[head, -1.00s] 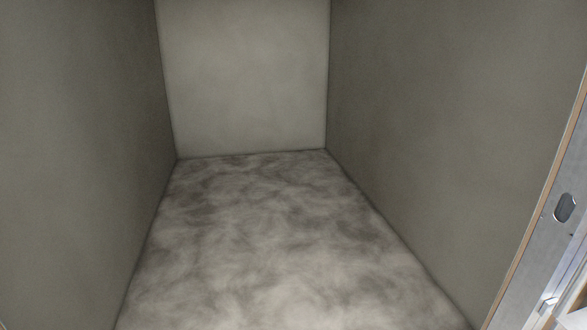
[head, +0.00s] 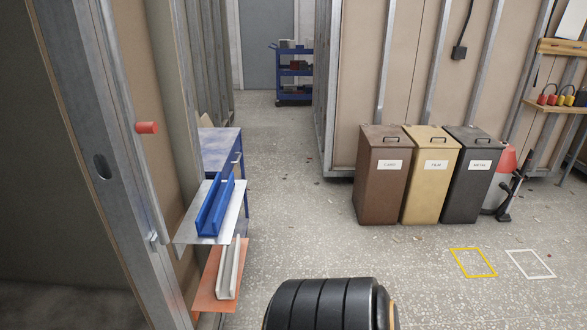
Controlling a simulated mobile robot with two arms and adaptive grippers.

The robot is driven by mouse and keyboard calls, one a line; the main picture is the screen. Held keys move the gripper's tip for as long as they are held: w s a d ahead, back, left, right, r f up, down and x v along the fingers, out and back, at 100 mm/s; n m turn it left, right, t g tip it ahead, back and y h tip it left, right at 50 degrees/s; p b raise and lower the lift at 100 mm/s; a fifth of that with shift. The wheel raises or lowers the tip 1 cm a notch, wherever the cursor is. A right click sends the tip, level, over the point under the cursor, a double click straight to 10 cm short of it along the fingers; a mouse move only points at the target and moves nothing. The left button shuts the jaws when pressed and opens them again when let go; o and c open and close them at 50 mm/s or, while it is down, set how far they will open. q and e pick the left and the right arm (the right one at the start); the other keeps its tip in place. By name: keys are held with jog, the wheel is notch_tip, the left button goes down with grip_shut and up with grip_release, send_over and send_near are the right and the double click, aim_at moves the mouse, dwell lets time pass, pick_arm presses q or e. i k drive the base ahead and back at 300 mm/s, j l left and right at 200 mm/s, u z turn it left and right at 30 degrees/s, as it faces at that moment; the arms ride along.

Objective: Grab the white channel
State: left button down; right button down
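The white channel (head: 229,268) lies on the lower orange shelf (head: 208,284), left of the middle of the head view. It is a long U-shaped piece pointing away from me. A blue channel (head: 213,205) lies on the grey shelf (head: 185,233) just above it, and that shelf hides part of the orange one. Neither of my grippers is in view. A black ribbed part, likely mine, shows at the bottom middle, to the right of the shelves.
A metal-framed wall edge (head: 103,168) with a red knob stands at the left. A blue table (head: 219,146) is behind the shelves. Brown (head: 381,178), yellow (head: 430,178) and black (head: 470,180) bins stand at the right. The speckled floor (head: 285,200) between is mostly clear; a blue cart (head: 293,70) stands far back.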

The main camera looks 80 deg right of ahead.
aim_at(226, 288)
jog(key=z, duration=1.9)
